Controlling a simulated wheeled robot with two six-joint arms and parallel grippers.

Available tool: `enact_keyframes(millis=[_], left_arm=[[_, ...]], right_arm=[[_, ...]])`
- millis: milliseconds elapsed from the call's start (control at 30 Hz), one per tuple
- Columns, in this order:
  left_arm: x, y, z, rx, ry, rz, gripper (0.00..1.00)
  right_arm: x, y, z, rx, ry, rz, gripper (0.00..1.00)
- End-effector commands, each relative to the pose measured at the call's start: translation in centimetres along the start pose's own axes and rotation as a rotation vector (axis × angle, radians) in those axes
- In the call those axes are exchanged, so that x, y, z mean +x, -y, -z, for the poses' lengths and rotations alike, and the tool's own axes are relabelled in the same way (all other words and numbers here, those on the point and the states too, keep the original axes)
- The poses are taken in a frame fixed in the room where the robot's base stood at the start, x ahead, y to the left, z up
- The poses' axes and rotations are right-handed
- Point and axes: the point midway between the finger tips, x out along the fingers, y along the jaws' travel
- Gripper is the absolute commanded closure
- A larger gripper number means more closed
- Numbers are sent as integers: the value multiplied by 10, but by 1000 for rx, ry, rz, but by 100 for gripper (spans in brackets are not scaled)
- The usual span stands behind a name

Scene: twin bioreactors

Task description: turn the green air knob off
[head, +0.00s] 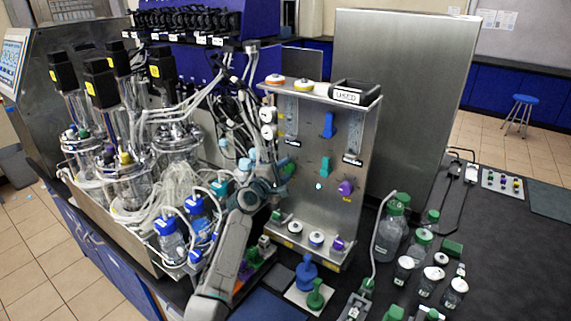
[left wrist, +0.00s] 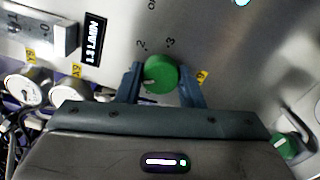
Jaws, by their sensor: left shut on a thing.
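The green air knob (left wrist: 162,74) sits on the steel panel in the left wrist view, with printed 2 and 3 above it. A short pale mark shows at its lower left. My left gripper (left wrist: 161,87) is shut on this knob, one finger on each side. In the head view my left gripper (head: 281,176) reaches the panel's left part from below, and the knob (head: 291,168) shows only partly behind it. My right gripper is not in view.
A display (left wrist: 95,38) reading in L/MIN is left of the held knob. Tubes and glass vessels (head: 125,180) crowd the left; bottles (head: 390,235) stand right.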

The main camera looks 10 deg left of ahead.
Motion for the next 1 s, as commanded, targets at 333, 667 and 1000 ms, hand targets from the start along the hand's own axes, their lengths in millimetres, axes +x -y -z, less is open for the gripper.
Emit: enact_keyframes(millis=[333, 667, 1000], left_arm=[[0, 0, 0, -329, 0, 2, 89], [0, 1, 0, -642, 0, 1, 89], [0, 2, 0, -920, 0, 1, 89]], right_arm=[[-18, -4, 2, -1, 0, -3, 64], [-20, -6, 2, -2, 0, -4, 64], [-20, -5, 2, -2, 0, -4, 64]])
